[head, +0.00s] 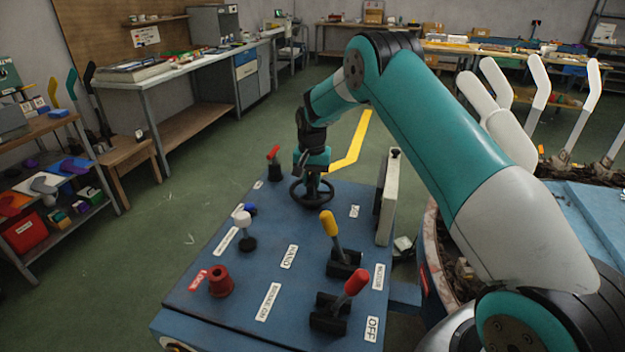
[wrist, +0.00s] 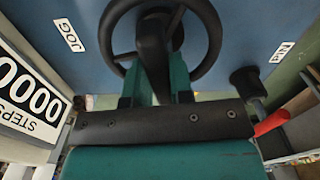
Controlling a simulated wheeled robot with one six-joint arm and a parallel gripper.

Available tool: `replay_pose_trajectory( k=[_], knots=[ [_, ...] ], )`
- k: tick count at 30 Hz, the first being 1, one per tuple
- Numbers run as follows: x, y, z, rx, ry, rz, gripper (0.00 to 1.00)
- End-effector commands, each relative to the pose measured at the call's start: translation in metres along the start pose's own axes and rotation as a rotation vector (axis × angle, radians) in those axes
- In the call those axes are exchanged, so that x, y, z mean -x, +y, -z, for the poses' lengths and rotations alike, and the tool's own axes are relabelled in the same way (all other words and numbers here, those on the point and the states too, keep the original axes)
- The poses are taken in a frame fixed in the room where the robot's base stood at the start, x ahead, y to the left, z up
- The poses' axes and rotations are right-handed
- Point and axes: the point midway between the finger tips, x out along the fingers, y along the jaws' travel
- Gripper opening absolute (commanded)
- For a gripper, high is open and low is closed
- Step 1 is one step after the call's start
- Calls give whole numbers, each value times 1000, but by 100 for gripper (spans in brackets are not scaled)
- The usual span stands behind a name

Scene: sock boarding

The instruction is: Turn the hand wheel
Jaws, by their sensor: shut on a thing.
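The black hand wheel (head: 299,202) stands at the far end of the blue console. It has a round rim with spokes and also shows in the wrist view (wrist: 216,38). My gripper (head: 313,180) is above the wheel and pointed down at it. In the wrist view my gripper's teal fingers (wrist: 156,80) are on both sides of a dark upright grip that stands over the wheel. The gripper is shut on this grip. The fingers hide part of the rim and spokes.
The blue console (head: 200,290) also carries a red-topped lever (head: 273,156), a white knob (head: 242,219), a red knob (head: 221,282), a yellow lever (head: 330,224) and a red lever (head: 356,283). A pale upright panel (head: 389,200) is close right of the wheel.

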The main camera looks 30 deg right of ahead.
Motion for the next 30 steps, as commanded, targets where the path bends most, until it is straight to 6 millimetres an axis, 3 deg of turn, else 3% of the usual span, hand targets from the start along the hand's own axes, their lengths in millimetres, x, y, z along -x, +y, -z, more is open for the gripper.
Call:
replay_pose_trajectory(
  k=[10, 25, 26, 28, 30],
  knots=[
    [2, 0, 1, -125, 4, 2, 0],
    [2, 0, 1, -141, 4, 2, 0],
    [2, 0, 1, -141, 4, 2, 26],
    [2, 0, 1, -141, 4, 2, 42],
    [1, 0, 1, -140, 3, 2, 47]
  ],
)
